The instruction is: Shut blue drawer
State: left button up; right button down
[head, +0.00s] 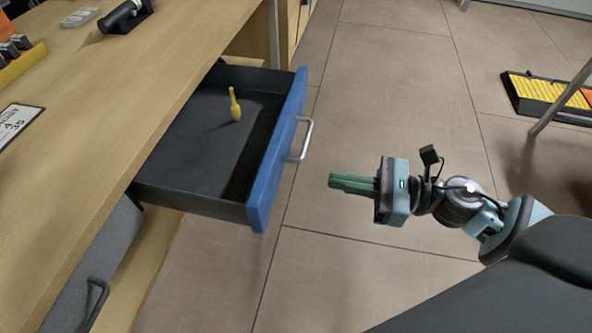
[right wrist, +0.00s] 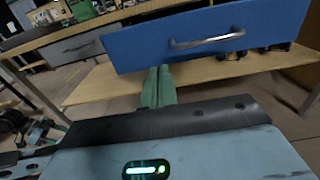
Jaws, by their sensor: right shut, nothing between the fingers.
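The blue drawer (head: 278,150) stands open, pulled out from the wooden workbench on the left of the head view. Its blue front carries a silver bar handle (head: 302,140). The drawer's dark inside holds a small yellow bowling-pin-shaped object (head: 235,105). My right gripper (head: 334,181) is shut and empty, to the right of the drawer front and apart from it, its fingers pointing towards it. In the right wrist view the blue front (right wrist: 200,36) and its handle (right wrist: 207,41) show ahead of the green fingertips (right wrist: 159,72). My left gripper is not in view.
The wooden bench top (head: 110,85) runs along the left, with a dark cylindrical tool (head: 124,15) and a label card (head: 17,124). A grey drawer (head: 98,262) with a handle is below. A tray of yellow blocks (head: 548,95) lies at the right. Tiled floor between is clear.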

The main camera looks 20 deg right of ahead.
aim_at(278, 171)
jog(key=p+x, duration=0.1)
jog(key=x, duration=0.5)
jog(key=shift+w+a, duration=0.2)
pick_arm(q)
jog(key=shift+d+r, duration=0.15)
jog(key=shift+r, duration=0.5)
pick_arm(e)
jog(key=shift+x, duration=1.1)
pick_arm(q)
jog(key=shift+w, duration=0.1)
